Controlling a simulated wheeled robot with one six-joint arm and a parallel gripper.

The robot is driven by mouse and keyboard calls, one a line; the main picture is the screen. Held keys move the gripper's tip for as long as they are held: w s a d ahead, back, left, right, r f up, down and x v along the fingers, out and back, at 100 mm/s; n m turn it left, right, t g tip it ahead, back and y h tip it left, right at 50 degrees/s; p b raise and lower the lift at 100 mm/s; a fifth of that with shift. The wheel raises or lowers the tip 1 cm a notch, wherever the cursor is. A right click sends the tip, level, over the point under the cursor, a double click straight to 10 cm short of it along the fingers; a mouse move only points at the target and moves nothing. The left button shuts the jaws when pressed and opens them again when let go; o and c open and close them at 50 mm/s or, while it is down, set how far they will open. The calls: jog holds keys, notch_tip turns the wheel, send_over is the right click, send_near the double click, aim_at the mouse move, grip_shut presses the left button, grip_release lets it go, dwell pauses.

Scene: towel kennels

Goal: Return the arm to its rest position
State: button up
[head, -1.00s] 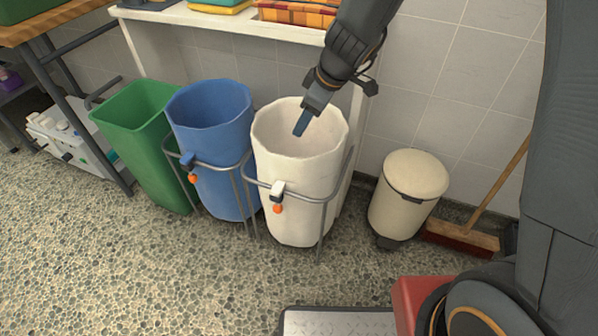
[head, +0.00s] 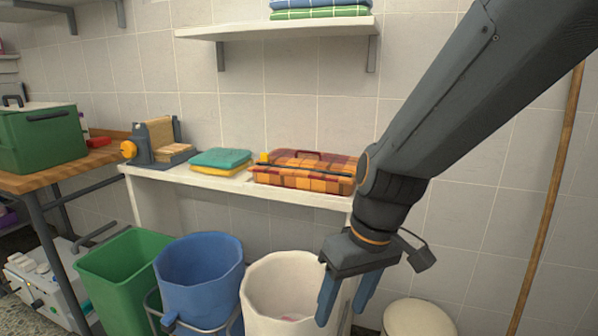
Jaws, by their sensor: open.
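My gripper (head: 345,300) hangs from my arm, which reaches in from the upper right. It points down with its two blue-grey fingers apart and nothing between them. The fingertips are in front of the right rim of the white bin (head: 262,300) in the picture. Something small and pinkish shows inside the white bin, but I cannot tell what it is.
The blue bin (head: 198,275) and green bin (head: 125,275) stand to the left. A cream pedal bin (head: 418,320) and a broom handle (head: 548,200) are at right.

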jog(key=s+d+r+m+h+p, duration=0.1)
jog(key=s+d+r+m+p, duration=0.1)
jog(key=s+d+r+p, duration=0.1)
jog(key=s+d+r+m+h+p, duration=0.1)
jog(key=s+d+r+m+p, duration=0.2)
jog(key=d+r+p, duration=0.2)
jog(key=d+p, duration=0.3)
jog(key=p, duration=0.2)
jog(key=shift+s+d+r+g, duration=0.15)
jog(key=shift+d+g, duration=0.15)
